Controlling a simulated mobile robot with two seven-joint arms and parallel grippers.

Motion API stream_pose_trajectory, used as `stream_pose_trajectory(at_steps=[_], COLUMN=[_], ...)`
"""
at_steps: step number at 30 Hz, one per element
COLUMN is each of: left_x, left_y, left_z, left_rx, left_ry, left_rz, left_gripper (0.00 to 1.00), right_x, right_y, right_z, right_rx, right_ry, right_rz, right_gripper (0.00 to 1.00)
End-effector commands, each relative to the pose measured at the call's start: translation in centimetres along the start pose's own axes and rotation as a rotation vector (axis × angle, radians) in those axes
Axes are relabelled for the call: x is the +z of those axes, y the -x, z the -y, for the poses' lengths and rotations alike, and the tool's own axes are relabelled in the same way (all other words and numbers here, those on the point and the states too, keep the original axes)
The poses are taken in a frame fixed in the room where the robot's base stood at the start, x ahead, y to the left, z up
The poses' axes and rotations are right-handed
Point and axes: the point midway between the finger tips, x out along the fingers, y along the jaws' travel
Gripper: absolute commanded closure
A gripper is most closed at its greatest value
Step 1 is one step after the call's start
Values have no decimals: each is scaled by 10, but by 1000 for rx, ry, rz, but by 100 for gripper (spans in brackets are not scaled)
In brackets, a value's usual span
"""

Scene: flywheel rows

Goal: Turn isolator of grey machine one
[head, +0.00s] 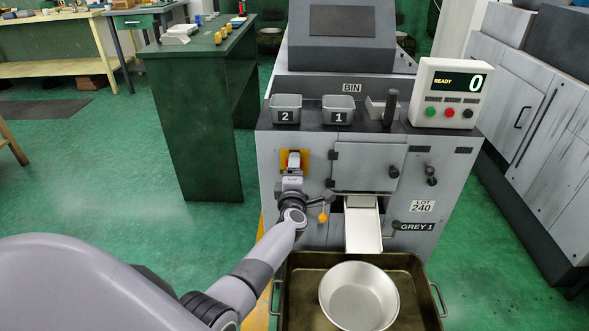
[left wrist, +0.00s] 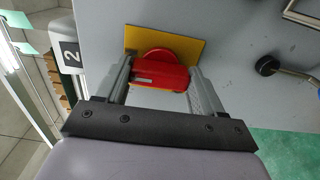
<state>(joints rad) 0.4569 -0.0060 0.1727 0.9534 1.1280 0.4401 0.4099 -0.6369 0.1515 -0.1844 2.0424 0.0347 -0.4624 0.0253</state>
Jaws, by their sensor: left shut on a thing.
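The grey machine (head: 410,190), labelled GREY 1, stands in the middle of the head view. Its isolator is a red handle (left wrist: 158,68) on a yellow plate (left wrist: 192,46) fixed to the machine's front. In the head view the yellow plate (head: 282,160) is at the upper left of the front, partly hidden by my gripper. My left gripper (head: 292,172) reaches it from below. In the left wrist view my left gripper (left wrist: 160,74) has one finger on each side of the red handle and is shut on it. My right gripper is out of view.
Bins 2 (head: 286,115) and 1 (head: 338,116) and a READY display box (head: 449,93) showing 0 sit on top. Below the chute (head: 362,225), a round metal pan (head: 358,297) lies in a dark tray (head: 417,290). A green bench (head: 200,120) stands left; the floor between is clear.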

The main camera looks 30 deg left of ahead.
Motion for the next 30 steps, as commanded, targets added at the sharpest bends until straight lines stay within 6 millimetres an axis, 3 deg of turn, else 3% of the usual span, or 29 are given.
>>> stream_pose_trajectory(at_steps=[17,18,20,30], left_x=[-1,-1,-1,0], left_y=[-3,-3,-2,2], left_z=[-5,-5,-5,-2], left_rx=[10,10,10,3], left_ry=[-33,-33,-33,-30], left_rz=[-2,-2,-2,-1], left_gripper=[62,22,6,6], right_x=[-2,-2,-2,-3], right_y=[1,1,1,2], right_z=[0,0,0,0], right_rx=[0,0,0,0], right_ry=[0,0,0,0], right_rz=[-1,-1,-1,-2], right_gripper=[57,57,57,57])
